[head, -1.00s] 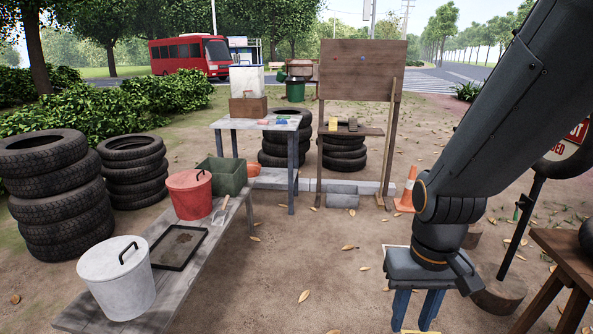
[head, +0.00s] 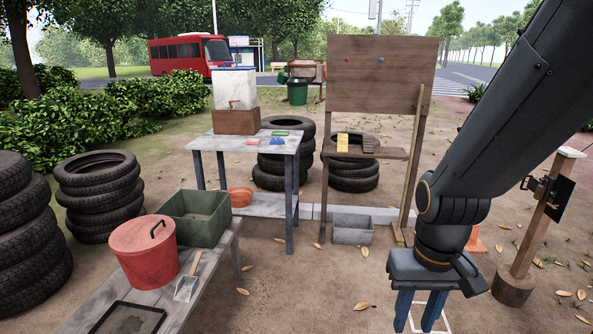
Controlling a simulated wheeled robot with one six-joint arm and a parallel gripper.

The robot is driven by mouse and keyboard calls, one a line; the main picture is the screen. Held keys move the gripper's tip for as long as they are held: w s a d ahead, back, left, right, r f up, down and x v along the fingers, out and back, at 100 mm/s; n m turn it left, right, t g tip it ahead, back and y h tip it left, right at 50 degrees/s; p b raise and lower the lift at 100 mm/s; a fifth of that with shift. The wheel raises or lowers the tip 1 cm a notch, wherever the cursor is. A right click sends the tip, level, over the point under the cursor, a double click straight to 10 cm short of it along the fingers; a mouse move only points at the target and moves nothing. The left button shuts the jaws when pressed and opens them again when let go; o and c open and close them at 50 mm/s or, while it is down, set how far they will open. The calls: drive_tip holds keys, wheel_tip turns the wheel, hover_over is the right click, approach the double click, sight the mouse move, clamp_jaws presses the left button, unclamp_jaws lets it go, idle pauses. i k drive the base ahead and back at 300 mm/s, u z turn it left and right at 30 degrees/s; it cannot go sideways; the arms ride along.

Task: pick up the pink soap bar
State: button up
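A small pinkish piece (head: 252,141), which looks like the pink soap bar, lies on the grey table (head: 222,145) in the middle distance. It is small in the head view, so its shape is hard to make out. A blue piece (head: 277,142) and a green piece (head: 281,133) lie to its right on the same tabletop. My gripper (head: 419,318) points down at the lower right, well apart from the table and nearer to me. Its two blue fingers are spread with bare ground showing between them. The fingertips reach near the bottom edge of the picture.
A white tank on a wooden box (head: 236,121) stands on the table's left. A wooden board stand (head: 380,75) and grey bin (head: 352,229) are right of the table. Ground ahead is clear.

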sight(250, 142)
drive_tip(key=i, duration=1.5)
drive_tip(key=u, duration=0.2)
drive_tip(key=i, duration=2.6)
drive_tip(key=u, duration=0.35)
